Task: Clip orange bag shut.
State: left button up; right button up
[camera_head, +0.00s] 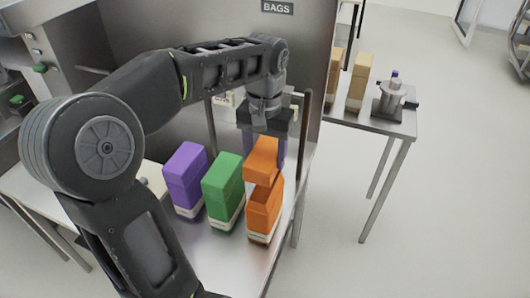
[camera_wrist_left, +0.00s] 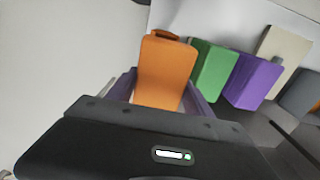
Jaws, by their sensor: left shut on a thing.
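The orange bag (camera_head: 265,205) stands at the right end of a row on the steel table. Its upper part looks offset from its lower body, with a dark notch between them. My left gripper (camera_head: 264,147) comes down over the bag's top, with purple fingers on either side, shut on it. In the left wrist view the orange bag (camera_wrist_left: 166,70) rises between the two fingers, and a dark strip shows at its far end. I cannot make out a clip. My right gripper is not in view.
A green bag (camera_head: 222,185) and a purple bag (camera_head: 184,178) stand close to the left of the orange one. A steel panel with a BAGS sign (camera_head: 277,7) rises behind. Tan bags (camera_head: 358,90) and a metal device (camera_head: 392,100) stand on another table at right.

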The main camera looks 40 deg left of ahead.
pick_arm(q)
jog(key=shift+f+b, duration=1.8)
jog(key=shift+f, duration=0.35)
jog(key=shift+f+b, duration=0.45)
jog(key=shift+f, duration=0.25)
jog(key=shift+s+d, duration=0.1)
jog(key=shift+f, duration=0.2)
jog(key=shift+f+b, duration=0.3)
jog(key=shift+f, duration=0.05)
jog(key=shift+f+b, duration=0.85)
jog(key=shift+f, duration=0.5)
dwell(0.4)
